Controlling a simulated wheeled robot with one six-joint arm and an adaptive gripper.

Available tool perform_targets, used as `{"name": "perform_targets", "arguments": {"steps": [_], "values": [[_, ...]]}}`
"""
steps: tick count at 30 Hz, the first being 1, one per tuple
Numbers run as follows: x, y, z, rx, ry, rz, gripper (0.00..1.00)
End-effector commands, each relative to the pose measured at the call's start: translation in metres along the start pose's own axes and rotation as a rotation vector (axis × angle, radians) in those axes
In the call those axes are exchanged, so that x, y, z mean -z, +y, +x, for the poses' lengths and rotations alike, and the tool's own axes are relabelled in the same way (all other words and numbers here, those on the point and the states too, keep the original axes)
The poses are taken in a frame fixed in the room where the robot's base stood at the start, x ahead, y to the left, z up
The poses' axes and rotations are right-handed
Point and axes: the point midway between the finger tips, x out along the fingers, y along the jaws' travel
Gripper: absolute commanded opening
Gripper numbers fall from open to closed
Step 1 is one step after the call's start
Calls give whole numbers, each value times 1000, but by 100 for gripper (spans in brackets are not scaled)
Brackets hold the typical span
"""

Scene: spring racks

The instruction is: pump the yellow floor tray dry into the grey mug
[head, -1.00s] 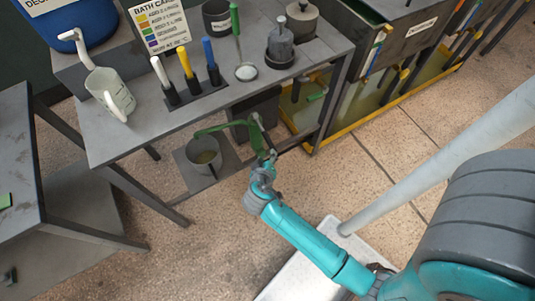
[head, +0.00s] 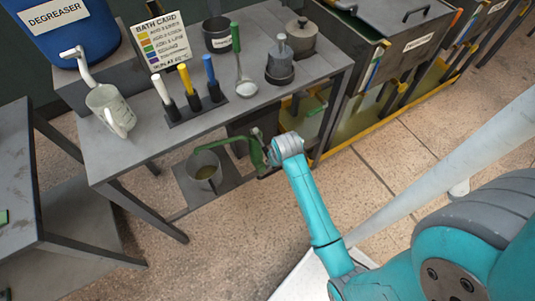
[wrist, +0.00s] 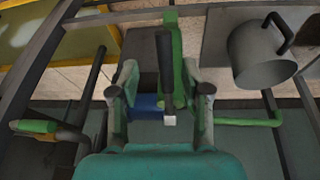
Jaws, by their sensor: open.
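The grey mug (head: 203,178) stands upright on the low shelf under the bench, with some yellowish liquid inside. It shows at upper right in the wrist view (wrist: 258,62). A green hand pump (head: 254,152) stands right of it, its curved spout reaching over the mug. The yellow floor tray (head: 402,112) runs under the tanks at right and holds murky yellow-green liquid; its near end is partly hidden. My gripper (wrist: 160,85) is open, with the pump's dark handle (wrist: 165,65) and green body between its fingers. I cannot tell whether the fingers touch them.
A blue degreaser drum (head: 65,35) stands behind. Bench legs and rails frame the low shelf. A green-ended rod (wrist: 35,127) lies left in the wrist view.

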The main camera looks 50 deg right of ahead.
Motion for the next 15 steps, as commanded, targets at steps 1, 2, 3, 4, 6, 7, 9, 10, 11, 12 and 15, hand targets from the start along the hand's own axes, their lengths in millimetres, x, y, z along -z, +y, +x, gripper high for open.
{"name": "perform_targets", "arguments": {"steps": [1,2,3,4,6,7,9,10,11,12,15], "values": [[8,9,-6,55,0,6,48],[11,11,-9,89,0,0,48],[16,14,-13,131,4,-9,48],[19,15,-16,160,7,-17,48],[24,20,-23,214,18,-33,48],[26,21,-26,233,23,-40,48],[29,23,-31,265,33,-53,48],[30,23,-32,275,36,-57,48],[31,23,-32,281,38,-60,48],[32,23,-32,287,39,-63,48],[32,21,-26,293,39,-66,48]]}}
